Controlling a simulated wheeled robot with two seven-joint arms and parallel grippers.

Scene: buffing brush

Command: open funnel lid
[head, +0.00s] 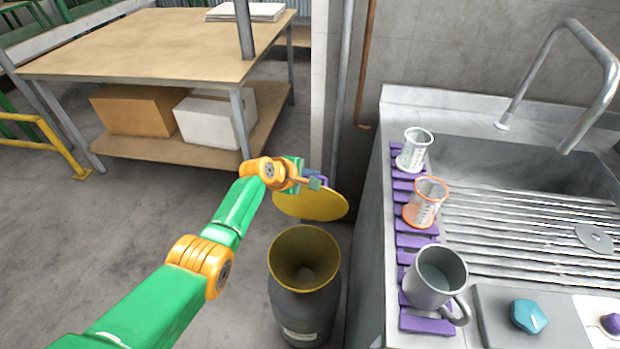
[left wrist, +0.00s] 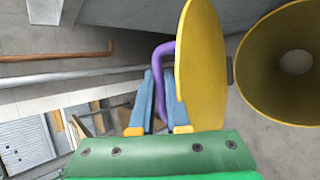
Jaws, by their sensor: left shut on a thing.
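The yellow funnel (head: 304,258) sits on top of a grey drum (head: 308,312) on the floor beside the sink unit. Its round yellow lid (head: 312,204) is raised off the funnel mouth, at the far side, and the mouth is uncovered. In the left wrist view the lid (left wrist: 202,65) stands tilted beside the open funnel (left wrist: 262,75). A purple handle (left wrist: 160,75) is on the lid. My left gripper (left wrist: 160,98) is shut on this purple handle; in the head view the gripper (head: 312,182) is at the lid's upper edge, partly hidden. My right gripper is not in view.
The sink unit (head: 368,215) stands close right of the drum, carrying a purple slatted mat (head: 428,325), a metal mug (head: 430,282) and two cups. Pipes (head: 364,75) run up the wall behind. A workbench (head: 150,50) is at the back left; the floor between is clear.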

